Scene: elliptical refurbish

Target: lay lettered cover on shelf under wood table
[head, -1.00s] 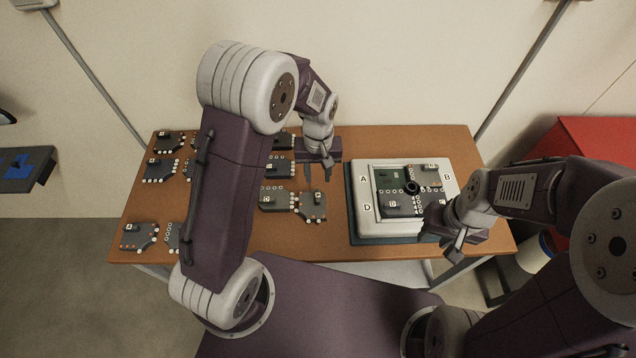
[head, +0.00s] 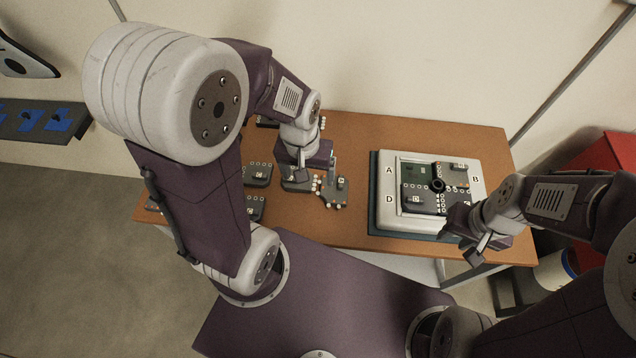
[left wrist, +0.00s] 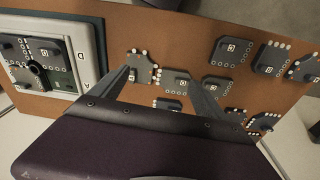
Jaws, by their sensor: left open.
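The lettered cover (head: 391,185) is a white square frame marked A, B and D, lying on a dark base at the right of the wood table (head: 360,127). Dark quarter pieces and a black central knob (head: 437,185) sit inside it. Its rim shows at the left of the left wrist view (left wrist: 88,40). My left gripper (left wrist: 163,95) is open and empty, above loose pieces left of the cover. My right gripper (head: 476,246) is by the cover's near right corner; its jaws are unclear. A pale surface (head: 395,268) shows under the table's front edge; I cannot tell whether it is the shelf.
Several dark lettered pieces lie on the table's left half, one (head: 332,190) just right of my left gripper. A red cabinet (head: 605,150) and a white bin (head: 553,272) stand at the right. A blue-and-black rack (head: 42,120) is at the far left.

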